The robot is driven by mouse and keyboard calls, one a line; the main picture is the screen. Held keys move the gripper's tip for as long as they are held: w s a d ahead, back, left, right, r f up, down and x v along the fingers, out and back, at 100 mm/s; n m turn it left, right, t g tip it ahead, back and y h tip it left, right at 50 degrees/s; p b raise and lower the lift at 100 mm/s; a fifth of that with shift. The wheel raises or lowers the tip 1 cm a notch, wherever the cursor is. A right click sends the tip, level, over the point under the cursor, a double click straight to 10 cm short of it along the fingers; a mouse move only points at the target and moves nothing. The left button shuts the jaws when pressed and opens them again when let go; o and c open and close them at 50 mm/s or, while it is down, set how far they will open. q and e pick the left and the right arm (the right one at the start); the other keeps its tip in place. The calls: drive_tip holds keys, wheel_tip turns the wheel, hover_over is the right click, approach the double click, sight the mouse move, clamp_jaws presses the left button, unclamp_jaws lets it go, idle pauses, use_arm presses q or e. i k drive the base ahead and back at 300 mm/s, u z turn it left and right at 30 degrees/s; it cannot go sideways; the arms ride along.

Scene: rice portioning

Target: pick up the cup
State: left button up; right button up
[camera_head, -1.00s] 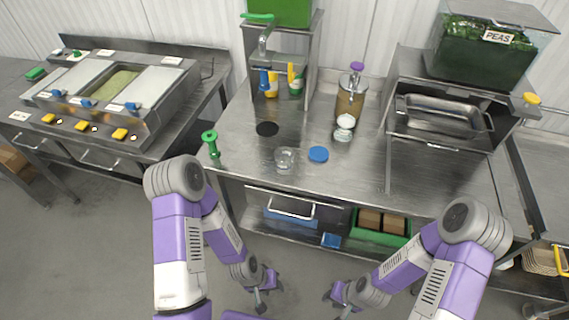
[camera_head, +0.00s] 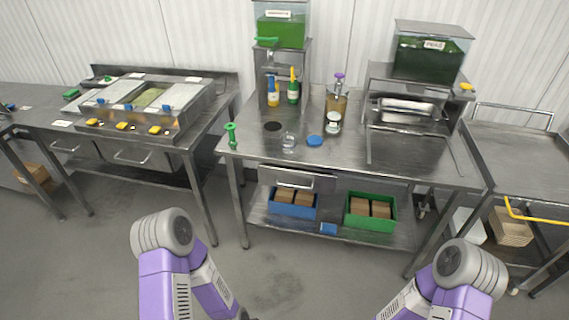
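A clear cup (camera_head: 289,142) stands on the steel table (camera_head: 385,157), left of a blue disc (camera_head: 315,140). It is small and see-through, so its contents cannot be told. Neither gripper shows: my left arm (camera_head: 165,250) and my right arm (camera_head: 460,285) come in at the bottom, well short of the table, and their ends lie below the picture edge.
Behind the cup are a dark round spot (camera_head: 272,127), bottles (camera_head: 293,91) and a dispenser jar (camera_head: 337,103). A green tool (camera_head: 231,136) stands at the left table edge. A steel rack (camera_head: 405,120) stands right. Floor before the table is clear.

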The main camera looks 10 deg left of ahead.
sight(289, 144)
drive_tip(key=u, duration=0.7)
drive_tip(key=i, duration=1.6)
drive_tip(key=z, duration=0.45)
